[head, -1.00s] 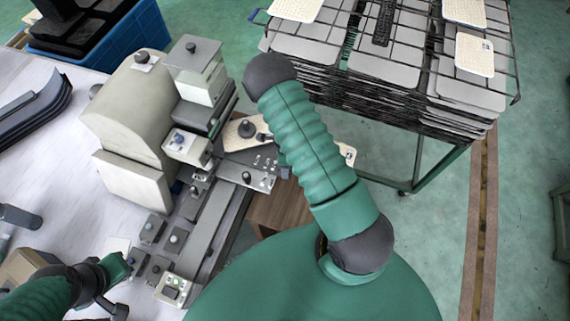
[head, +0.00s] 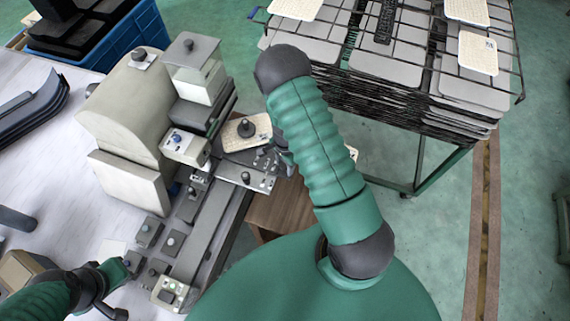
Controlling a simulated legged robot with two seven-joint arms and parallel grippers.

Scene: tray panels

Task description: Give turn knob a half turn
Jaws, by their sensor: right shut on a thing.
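A grey machine bed runs diagonally on the left, with a flat control panel (head: 243,170) at its upper right end. A small dark knob (head: 245,178) stands on this panel. My right gripper (head: 266,158) is low over the panel's right part, partly behind my own forearm. It is shut on what appears to be the turn knob, which the fingers hide.
A beige rounded housing (head: 135,110) and a grey-topped box (head: 195,72) stand left of the panel. A rack of stacked grey trays (head: 400,85) fills the upper right. A blue crate (head: 105,45) is at the upper left. Green floor is open at right.

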